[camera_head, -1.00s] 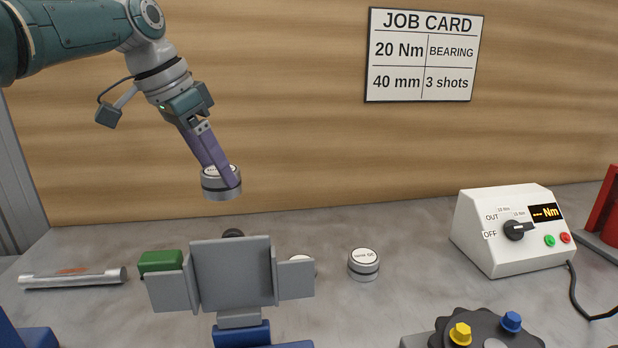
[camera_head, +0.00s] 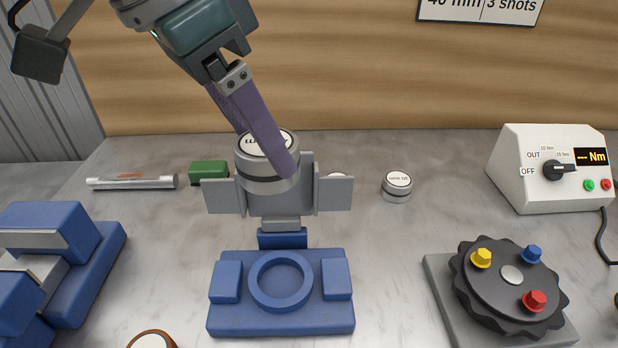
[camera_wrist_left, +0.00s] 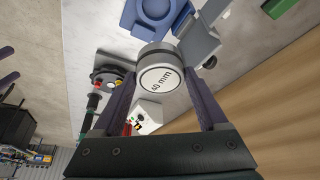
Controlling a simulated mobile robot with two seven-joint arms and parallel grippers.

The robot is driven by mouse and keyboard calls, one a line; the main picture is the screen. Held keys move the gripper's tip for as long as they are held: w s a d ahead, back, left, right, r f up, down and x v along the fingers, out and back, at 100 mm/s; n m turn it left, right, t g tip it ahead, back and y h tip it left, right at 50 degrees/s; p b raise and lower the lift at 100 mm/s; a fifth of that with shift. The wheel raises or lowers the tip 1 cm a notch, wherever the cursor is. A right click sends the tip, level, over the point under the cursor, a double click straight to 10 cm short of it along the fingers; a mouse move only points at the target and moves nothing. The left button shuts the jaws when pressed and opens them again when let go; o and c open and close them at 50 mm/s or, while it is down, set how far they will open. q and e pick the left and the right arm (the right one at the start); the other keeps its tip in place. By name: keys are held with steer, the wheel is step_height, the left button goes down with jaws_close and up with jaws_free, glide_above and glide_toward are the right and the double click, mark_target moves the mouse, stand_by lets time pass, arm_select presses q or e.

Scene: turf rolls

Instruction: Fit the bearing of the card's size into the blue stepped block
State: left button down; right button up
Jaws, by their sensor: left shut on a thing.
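My left gripper (camera_head: 266,150) is shut on a round silver bearing (camera_head: 262,168) with a white top label, held in the air above the grey bracket. In the left wrist view the bearing (camera_wrist_left: 160,80) reads "40 mm" and sits between the fingers. The blue stepped block (camera_head: 282,318) lies on the bench in front, with a raised round ring between two side lugs; the ring is empty. It also shows in the left wrist view (camera_wrist_left: 150,12). The job card (camera_head: 478,8) on the wall is cut off at the top; "40 mm" and "3 shots" show. My right gripper is out of view.
A grey bracket (camera_head: 332,193) with side plates stands behind the block. Another bearing (camera_head: 397,186) stands to its right. A blue fixture (camera_head: 92,262) is at left, a dark knobbed disc (camera_head: 511,284) and a white torque tester (camera_head: 545,190) at right. A green block (camera_head: 208,172) lies behind.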

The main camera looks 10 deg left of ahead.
arm_select(q)
steer(key=shift+f+b, duration=1.1)
steer(key=shift+f, duration=8.65)
steer(key=shift+f, duration=0.1)
jaws_free()
